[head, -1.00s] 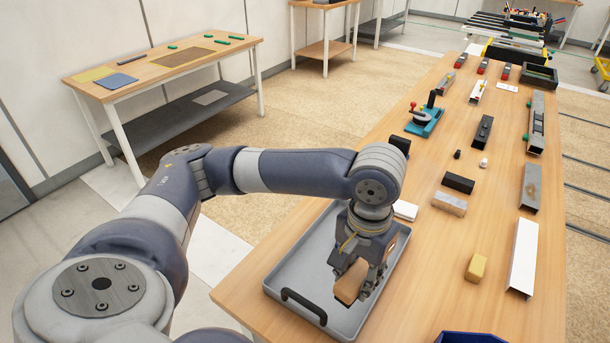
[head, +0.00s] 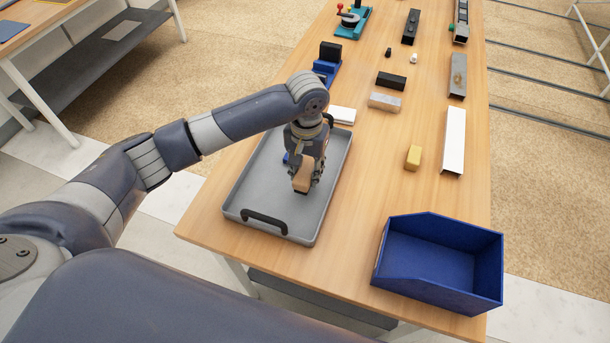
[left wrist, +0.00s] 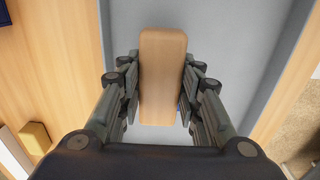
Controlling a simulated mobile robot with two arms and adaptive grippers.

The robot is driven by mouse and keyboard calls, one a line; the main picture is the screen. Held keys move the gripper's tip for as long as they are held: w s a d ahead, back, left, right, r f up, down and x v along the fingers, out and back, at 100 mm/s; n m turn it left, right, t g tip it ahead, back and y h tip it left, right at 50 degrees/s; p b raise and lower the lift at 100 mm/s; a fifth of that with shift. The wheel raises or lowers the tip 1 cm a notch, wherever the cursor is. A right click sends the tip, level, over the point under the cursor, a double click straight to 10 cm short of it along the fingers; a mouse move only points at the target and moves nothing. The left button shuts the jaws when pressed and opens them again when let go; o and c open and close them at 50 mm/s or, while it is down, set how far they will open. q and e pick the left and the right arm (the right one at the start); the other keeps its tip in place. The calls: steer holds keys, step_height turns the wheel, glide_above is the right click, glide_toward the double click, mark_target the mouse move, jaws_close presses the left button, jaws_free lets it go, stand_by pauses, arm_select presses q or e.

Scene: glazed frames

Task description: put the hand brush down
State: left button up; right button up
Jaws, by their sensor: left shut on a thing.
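The hand brush shows as a tan wooden block (head: 303,176) between the fingers of my left gripper (head: 302,168). In the left wrist view the wooden back of the brush (left wrist: 163,75) lies between both finger pads, and the left gripper (left wrist: 162,100) is shut on it. Its bristles are mostly hidden; a dark edge shows under it in the head view. The gripper is over the grey tray (head: 245,185). I cannot tell whether the brush touches the tray floor. My right gripper is not in view.
An empty-looking blue bin (head: 440,262) stands at the table's near right. A yellow block (head: 413,157), a white channel piece (head: 453,140), a grey block (head: 384,101) and a black block (head: 391,81) lie to the right. The tray has a black handle (head: 264,220).

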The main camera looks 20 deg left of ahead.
mark_target(306, 179)
arm_select(q)
step_height(306, 179, down, 4)
steer(key=shift+r+p, duration=0.15)
steer(key=shift+p, duration=0.15)
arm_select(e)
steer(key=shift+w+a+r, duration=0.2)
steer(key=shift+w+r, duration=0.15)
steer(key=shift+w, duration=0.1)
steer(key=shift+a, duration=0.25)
arm_select(q)
steer(key=o, duration=1.1)
steer(key=shift+r, duration=0.1)
step_height(306, 179, up, 12)
steer(key=shift+f+b, duration=0.1)
steer(key=shift+b, duration=0.75)
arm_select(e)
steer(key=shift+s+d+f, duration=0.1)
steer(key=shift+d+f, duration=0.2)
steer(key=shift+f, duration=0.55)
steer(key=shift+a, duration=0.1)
